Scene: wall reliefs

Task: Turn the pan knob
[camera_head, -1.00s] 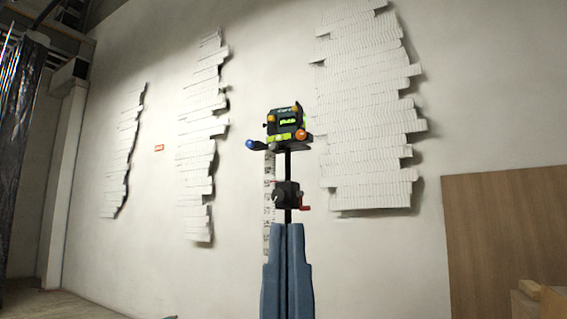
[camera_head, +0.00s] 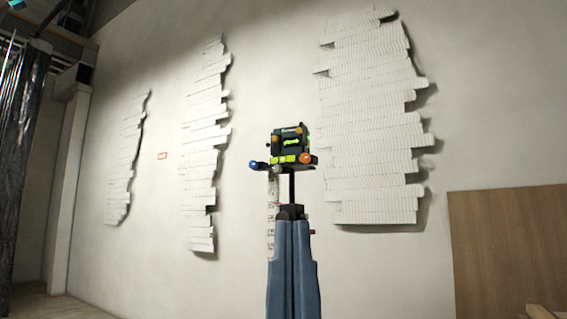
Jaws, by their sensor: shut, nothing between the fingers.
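A stand carries a dark device (camera_head: 290,141) with lime-green and orange details. Below it is a mount with a blue knob (camera_head: 254,165) at the left, a grey knob (camera_head: 276,169) at the front and an orange knob (camera_head: 306,158) at the right. I cannot tell which is the pan knob. A dark post runs down to a crank housing (camera_head: 291,210), mostly hidden; a bit of its red handle (camera_head: 312,232) shows. What appears to be my gripper (camera_head: 291,221), two long blue-grey pieces side by side, rises from below. It looks shut and empty, overlaps the housing in view and is below the knobs. Contact cannot be judged.
A pale marked strip (camera_head: 271,215) hangs left of the post. Behind are a plain wall with white layered reliefs (camera_head: 372,130) and a brown wooden panel (camera_head: 505,250) at the right. A dark shiny curtain (camera_head: 22,150) hangs at far left. Space beside the stand looks clear.

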